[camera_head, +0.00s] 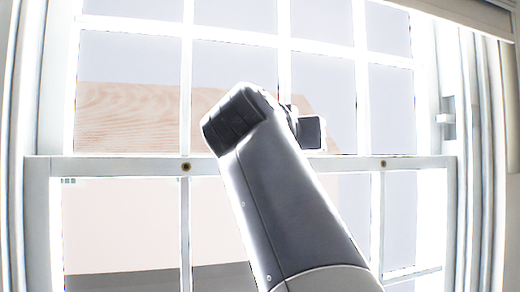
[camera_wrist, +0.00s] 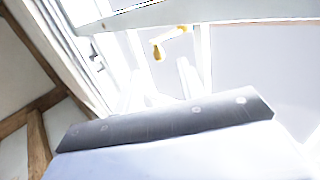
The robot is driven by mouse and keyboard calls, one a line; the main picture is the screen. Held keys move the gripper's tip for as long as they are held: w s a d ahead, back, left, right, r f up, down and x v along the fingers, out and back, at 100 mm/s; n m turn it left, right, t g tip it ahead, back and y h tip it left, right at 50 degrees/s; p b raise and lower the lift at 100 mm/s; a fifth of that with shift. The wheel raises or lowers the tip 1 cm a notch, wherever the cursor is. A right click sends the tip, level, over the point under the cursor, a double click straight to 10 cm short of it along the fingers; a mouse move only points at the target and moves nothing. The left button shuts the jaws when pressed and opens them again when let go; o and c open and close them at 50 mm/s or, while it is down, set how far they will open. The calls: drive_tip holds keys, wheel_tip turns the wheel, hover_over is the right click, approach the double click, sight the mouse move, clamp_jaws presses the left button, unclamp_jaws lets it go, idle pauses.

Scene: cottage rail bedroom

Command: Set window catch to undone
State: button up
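The window catch (camera_wrist: 170,42) shows in the wrist view as a small brass-yellow lever with a bent-down end, on the white window frame near the top centre. I cannot make it out in the head view, where my arm covers the middle of the window. My gripper (camera_wrist: 161,82) shows in the wrist view as two pale, washed-out fingers standing apart, with nothing visible between them. The catch is beyond the fingertips, apart from them.
The white sash window (camera_head: 110,166) fills the head view, with two small brass-dark spots on its middle rail. A small pale bracket (camera_head: 445,119) is on the right jamb. A wooden beam (camera_wrist: 38,140) shows at left in the wrist view.

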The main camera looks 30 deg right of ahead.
drive_tip(key=p+x, duration=0.4)
drive_tip(key=x, duration=0.6)
drive_tip(key=shift+w+d+r, duration=0.2)
drive_tip(key=shift+d+r, duration=0.15)
drive_tip(key=shift+r, duration=0.05)
drive_tip(key=shift+c, duration=0.5)
clamp_jaws()
